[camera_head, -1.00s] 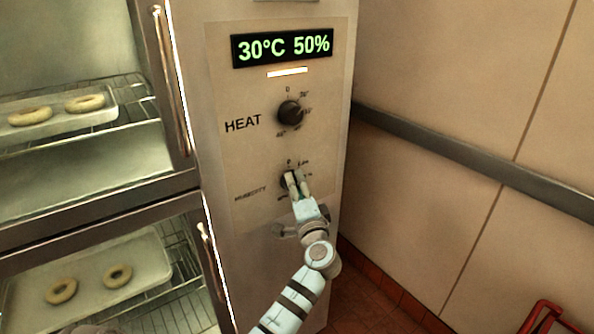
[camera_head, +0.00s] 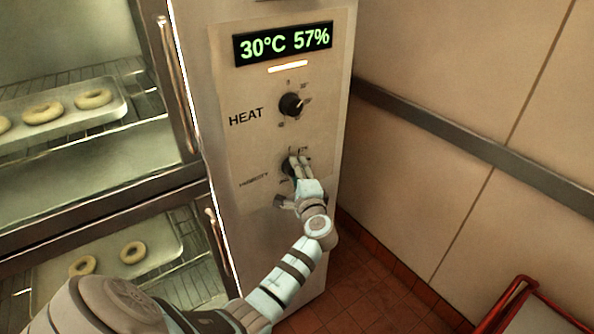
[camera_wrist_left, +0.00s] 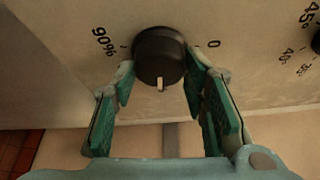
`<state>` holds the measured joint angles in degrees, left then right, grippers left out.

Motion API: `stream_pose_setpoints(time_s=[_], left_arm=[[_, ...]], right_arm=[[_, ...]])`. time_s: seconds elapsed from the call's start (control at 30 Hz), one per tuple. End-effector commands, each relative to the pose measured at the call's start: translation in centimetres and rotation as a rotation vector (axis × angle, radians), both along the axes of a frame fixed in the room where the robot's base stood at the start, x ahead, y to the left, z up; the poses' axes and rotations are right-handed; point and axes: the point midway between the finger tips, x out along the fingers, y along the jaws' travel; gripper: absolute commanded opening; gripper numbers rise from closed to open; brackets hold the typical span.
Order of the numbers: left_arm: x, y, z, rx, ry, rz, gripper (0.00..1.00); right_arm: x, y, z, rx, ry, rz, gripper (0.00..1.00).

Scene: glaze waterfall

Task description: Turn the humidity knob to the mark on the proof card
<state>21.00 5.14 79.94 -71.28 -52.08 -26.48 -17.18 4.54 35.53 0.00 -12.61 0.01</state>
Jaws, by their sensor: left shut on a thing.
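The humidity knob (camera_head: 288,167) is black and sits below the heat knob on the steel control panel (camera_head: 270,130). My left gripper (camera_head: 298,164) is shut on it in the head view and hides most of it and its scale. In the left wrist view the knob (camera_wrist_left: 159,58) sits between the green-padded fingers of the gripper (camera_wrist_left: 160,80). Its pale pointer faces the bottom of that picture, with "90%" to the left and "0" to the right. The display (camera_head: 284,43) reads 30°C 57%. No proof card is recognisable. My right gripper is not seen.
The heat knob (camera_head: 291,105) is just above. Proofer doors with long handles (camera_head: 178,85) stand to the left, with trays of dough rings (camera_head: 42,113) behind. A wall with a grey rail (camera_head: 450,142) is at right. A red-framed object (camera_head: 510,305) stands low at right.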

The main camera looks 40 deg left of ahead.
Motion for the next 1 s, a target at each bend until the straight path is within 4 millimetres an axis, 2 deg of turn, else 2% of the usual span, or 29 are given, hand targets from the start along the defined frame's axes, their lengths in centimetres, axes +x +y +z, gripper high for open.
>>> stream_pose_setpoints(time_s=[0.17, 0.2, 0.3, 0.63, 1.0], left_arm=[[0.0, 0.0, 0.1, 0.002, -0.001, 0.000, 0.12], [0.0, 0.0, 0.1, 0.002, -0.002, 0.000, 0.45], [0.0, 0.0, 0.1, 0.001, -0.002, 0.000, 0.58], [-0.2, -0.3, 0.0, 0.000, -0.003, -0.001, 0.58], [-4.3, -5.5, 0.4, -0.001, -0.002, -0.001, 0.58]], right_arm=[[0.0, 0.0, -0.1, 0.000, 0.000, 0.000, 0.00], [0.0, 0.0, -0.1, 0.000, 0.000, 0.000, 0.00], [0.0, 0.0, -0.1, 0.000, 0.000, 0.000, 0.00], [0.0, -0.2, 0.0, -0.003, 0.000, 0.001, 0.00], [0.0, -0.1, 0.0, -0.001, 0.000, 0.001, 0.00]])
